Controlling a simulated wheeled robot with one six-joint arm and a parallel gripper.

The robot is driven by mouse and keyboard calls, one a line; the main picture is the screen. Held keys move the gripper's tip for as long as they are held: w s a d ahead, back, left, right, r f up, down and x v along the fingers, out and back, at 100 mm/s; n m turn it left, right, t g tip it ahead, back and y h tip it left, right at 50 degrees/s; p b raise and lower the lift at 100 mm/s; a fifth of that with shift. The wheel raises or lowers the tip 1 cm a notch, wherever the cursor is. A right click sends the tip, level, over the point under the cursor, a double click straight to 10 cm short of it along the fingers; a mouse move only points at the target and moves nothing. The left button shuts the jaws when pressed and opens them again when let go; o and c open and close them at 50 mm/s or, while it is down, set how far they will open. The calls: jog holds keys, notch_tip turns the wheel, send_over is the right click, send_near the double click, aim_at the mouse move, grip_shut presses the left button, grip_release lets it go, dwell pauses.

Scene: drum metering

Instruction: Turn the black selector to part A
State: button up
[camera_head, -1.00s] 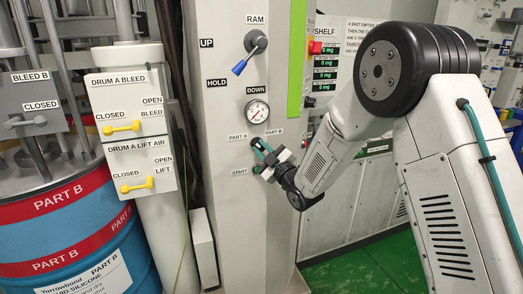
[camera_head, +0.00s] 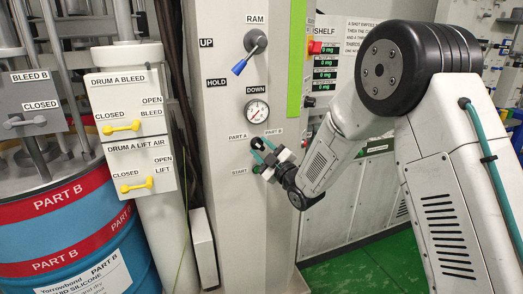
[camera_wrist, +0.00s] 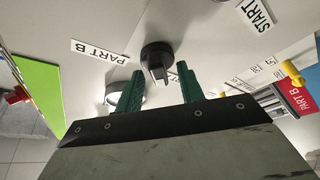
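The black selector (camera_wrist: 157,55) is a round knob with a raised grip bar, on the pale column face in the wrist view. My gripper (camera_wrist: 159,72) is open, its two green fingers apart on either side of the knob's bar. I cannot tell whether either finger touches it. In the head view my gripper (camera_head: 261,151) is at the column, and its fingers largely hide the selector. The PART A label (camera_head: 237,136) is up and left of the fingers, and the PART B label (camera_head: 273,132) is up and right. The selector's exact pointing direction is unclear.
A pressure gauge (camera_head: 257,111) sits just above the selector, and the START label (camera_head: 239,171) is below left. The blue-handled RAM lever (camera_head: 247,56) is higher on the column. Yellow-handled valve panels (camera_head: 133,127) and the PART B drum (camera_head: 70,235) stand to the left.

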jog(key=v, duration=0.7)
jog(key=shift+s+d+f, duration=0.15)
jog(key=shift+s+d, duration=0.05)
jog(key=shift+s, duration=0.15)
